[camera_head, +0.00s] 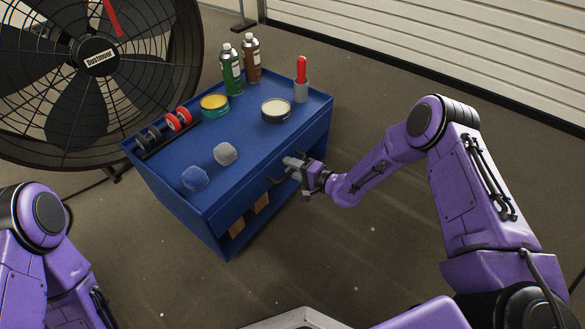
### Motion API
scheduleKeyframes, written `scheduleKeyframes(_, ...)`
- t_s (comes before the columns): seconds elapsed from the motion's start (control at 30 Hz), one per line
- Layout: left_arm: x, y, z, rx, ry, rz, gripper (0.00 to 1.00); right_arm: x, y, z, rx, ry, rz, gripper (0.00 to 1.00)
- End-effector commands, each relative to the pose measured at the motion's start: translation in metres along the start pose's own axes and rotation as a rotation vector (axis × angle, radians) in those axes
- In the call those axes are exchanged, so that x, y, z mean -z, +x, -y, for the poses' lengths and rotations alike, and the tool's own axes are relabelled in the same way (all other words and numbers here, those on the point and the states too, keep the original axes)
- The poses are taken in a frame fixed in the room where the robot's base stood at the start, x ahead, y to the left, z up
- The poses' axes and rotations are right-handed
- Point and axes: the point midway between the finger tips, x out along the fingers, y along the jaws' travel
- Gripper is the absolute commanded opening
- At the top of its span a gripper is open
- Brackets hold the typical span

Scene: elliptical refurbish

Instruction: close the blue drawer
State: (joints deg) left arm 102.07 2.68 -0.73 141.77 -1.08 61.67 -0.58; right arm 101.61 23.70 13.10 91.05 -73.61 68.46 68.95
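The blue cart (255,137) stands ahead of me, its long front side facing right and toward me. The blue drawer front (245,192) appears to be the upper band of that side, above an open shelf. I cannot tell how far the drawer stands out. My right gripper (291,169) is at this front side, just below the top edge, around the middle to right of its length. Its fingers are small and dark against the cart, so contact and opening are unclear. A dark handle-like piece shows beside it. My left arm is at lower left; its gripper is not in view.
The cart top holds a green bottle (231,70), a brown bottle (251,58), two round tins, tape rolls, two crumpled cloths and a red-handled tool in a grey cup (301,90). A large fan (85,75) stands left. Floor (330,245) is clear in front.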

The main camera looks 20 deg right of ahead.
Motion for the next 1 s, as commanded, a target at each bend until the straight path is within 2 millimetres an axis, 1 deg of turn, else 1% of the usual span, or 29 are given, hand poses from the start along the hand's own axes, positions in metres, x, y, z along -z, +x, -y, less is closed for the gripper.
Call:
scheduleKeyframes(0.13,0.001,-0.001,0.0,0.0,-0.002,-0.002,1.0,0.0,-0.002,0.0,-0.001,0.0,0.0,0.35)
scheduleKeyframes(0.23,0.005,-0.007,0.0,0.001,-0.03,-0.033,1.0,0.001,-0.012,0.002,-0.002,0.001,-0.002,0.35)
scheduleKeyframes(0.33,0.015,-0.017,0.0,0.005,-0.086,-0.095,1.0,0.001,-0.034,0.005,-0.003,0.003,-0.002,0.35)
scheduleKeyframes(0.5,0.021,-0.031,0.002,0.005,-0.08,-0.094,1.0,0.0,-0.074,0.005,-0.002,0.001,-0.001,0.35)
scheduleKeyframes(0.63,0.023,-0.036,0.003,0.005,-0.079,-0.095,1.0,0.0,-0.096,0.003,0.0,0.0,-0.001,0.35)
scheduleKeyframes(0.77,0.023,-0.037,0.003,0.006,-0.079,-0.095,1.0,0.0,-0.104,0.001,0.001,0.001,0.0,0.35)
scheduleKeyframes(1.0,0.023,-0.036,0.003,0.006,-0.078,-0.095,1.0,0.0,-0.105,0.0,0.001,0.0,0.001,0.35)
